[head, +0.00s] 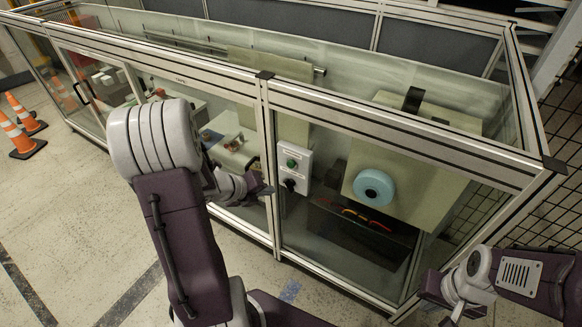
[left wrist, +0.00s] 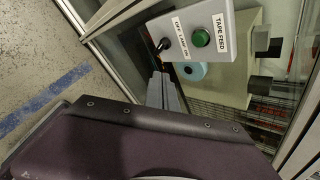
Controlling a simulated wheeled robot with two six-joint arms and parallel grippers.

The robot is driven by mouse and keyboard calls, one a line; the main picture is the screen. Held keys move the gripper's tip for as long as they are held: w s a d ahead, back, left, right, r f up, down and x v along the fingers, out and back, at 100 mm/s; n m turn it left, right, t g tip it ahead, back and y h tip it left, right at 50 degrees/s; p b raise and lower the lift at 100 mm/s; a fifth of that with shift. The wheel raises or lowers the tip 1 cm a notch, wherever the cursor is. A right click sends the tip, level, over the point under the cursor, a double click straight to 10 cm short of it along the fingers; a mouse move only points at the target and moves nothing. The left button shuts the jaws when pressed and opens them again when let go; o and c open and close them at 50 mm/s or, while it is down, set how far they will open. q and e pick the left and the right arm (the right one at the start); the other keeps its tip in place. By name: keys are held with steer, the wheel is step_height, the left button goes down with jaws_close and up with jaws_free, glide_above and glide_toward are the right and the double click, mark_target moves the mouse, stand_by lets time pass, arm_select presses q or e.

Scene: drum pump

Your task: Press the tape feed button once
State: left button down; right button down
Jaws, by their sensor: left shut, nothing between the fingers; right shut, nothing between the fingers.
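A light grey control box (head: 294,168) is mounted on the front of the glazed enclosure. It carries a green button (head: 291,163) and, below it, a black knob (head: 290,185). In the left wrist view the green button (left wrist: 201,38) sits beside a label reading TAPE FEED (left wrist: 219,34), and the black knob (left wrist: 162,45) is at the box's other end. My left gripper (head: 266,190) is shut and empty, just left of the box and nearer the knob's height. Its fingertips (left wrist: 160,74) appear close to the knob; contact cannot be told. My right arm shows at lower right, its fingers not visible.
The glass enclosure (head: 342,109) with aluminium framing runs across the view. Inside are a blue tape roll (head: 374,187) and a dark bin (head: 360,224). Orange cones (head: 25,122) stand at far left. The floor in front is clear.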

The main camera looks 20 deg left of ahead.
mark_target(291, 164)
arm_select(q)
steer(key=w+p, duration=0.1)
steer(key=w, duration=0.8)
steer(key=shift+d+p, duration=0.3)
steer(key=shift+d, duration=0.1)
stand_by(1.5)
steer(key=shift+w, duration=0.35)
steer(key=shift+w+d, duration=0.1)
steer(key=shift+w, duration=0.35)
stand_by(0.6)
steer(key=shift+s, duration=0.85)
steer(key=shift+s+f, duration=0.1)
